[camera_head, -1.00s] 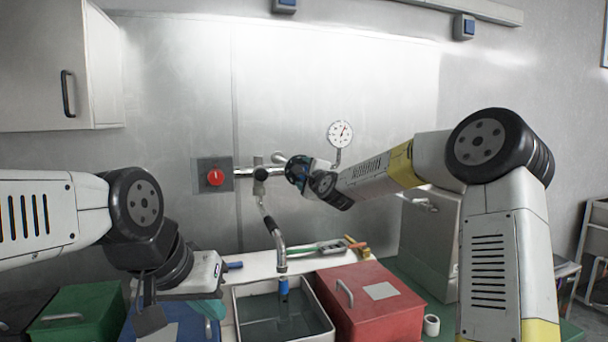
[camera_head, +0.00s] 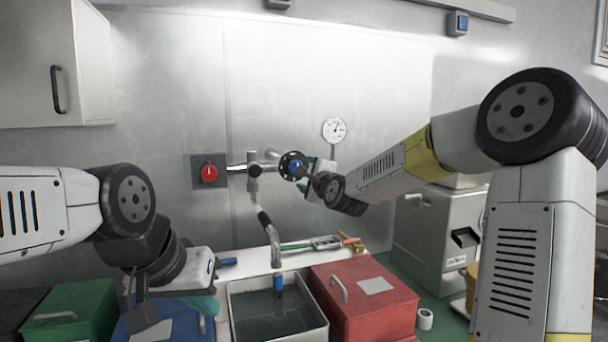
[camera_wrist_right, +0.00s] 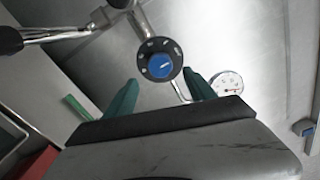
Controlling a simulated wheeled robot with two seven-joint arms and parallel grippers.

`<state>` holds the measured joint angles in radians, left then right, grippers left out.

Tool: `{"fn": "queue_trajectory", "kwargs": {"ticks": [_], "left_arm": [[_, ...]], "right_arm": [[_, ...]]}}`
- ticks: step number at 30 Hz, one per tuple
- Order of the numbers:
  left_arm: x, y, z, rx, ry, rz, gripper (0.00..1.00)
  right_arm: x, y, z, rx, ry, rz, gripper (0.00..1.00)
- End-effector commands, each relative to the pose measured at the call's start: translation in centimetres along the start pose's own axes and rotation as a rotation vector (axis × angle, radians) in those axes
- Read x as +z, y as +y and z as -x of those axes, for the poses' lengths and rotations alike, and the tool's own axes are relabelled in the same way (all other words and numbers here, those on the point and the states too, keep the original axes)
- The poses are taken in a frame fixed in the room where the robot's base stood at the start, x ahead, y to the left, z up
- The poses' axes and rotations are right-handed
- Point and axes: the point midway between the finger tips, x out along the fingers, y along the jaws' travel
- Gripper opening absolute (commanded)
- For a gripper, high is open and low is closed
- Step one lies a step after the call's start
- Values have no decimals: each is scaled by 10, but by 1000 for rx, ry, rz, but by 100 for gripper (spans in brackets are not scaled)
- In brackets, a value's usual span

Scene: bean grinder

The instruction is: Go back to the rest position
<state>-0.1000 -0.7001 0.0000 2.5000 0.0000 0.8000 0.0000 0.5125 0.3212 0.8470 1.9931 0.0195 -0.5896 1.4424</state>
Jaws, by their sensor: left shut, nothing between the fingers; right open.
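My left gripper (camera_head: 204,305) hangs low at the left, over a blue box and beside the sink. Its teal fingers are shut with nothing seen between them, partly hidden by its own body. My right gripper (camera_head: 308,186) is raised in front of the back wall, just right of a black dial with a blue centre (camera_head: 293,166). In the right wrist view its teal fingers (camera_wrist_right: 160,92) are spread apart and empty. The dial (camera_wrist_right: 160,62) shows beyond and between the fingertips, apart from them.
A red knob (camera_head: 209,173) and a pressure gauge (camera_head: 334,129) flank the dial. Below are the tap (camera_head: 271,236), water-filled sink (camera_head: 240,328), red box (camera_head: 350,312), green box (camera_head: 82,312) and blue box (camera_head: 190,328). A grey metal case (camera_head: 430,235) stands right; a cupboard (camera_head: 90,65) hangs upper left.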

Motion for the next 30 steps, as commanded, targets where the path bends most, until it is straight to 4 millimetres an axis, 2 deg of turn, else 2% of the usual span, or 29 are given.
{"fn": "queue_trajectory", "kwargs": {"ticks": [5, 8, 10, 14, 17, 18, 24, 27, 30], "left_arm": [[0, 0, 0, 0, 0, 0, 0], [0, 0, 0, 0, 0, 0, 0], [0, 0, 0, 0, 0, 0, 0], [0, 0, 0, 0, 0, 0, 0], [0, 0, 0, 0, 0, 0, 0], [0, 0, 0, 0, 0, 0, 0], [0, 0, 0, 0, 0, 0, 0], [0, 0, 0, 0, 0, 0, 0], [0, 0, 0, 0, 0, 0, 0]], "right_arm": [[7, 7, 8, 44, -4, 85, 64], [16, 23, 30, 146, -11, 274, 64], [20, 36, 56, 246, -19, 457, 64], [12, 56, 123, 450, -46, 796, 64], [1, 66, 183, 597, -90, 1007, 64], [-3, 70, 209, 653, -115, 1079, 64], [-19, 95, 332, 863, -316, 1324, 64], [-20, 109, 376, 911, -427, 1385, 64], [-20, 119, 403, 932, -509, 1417, 64]]}}
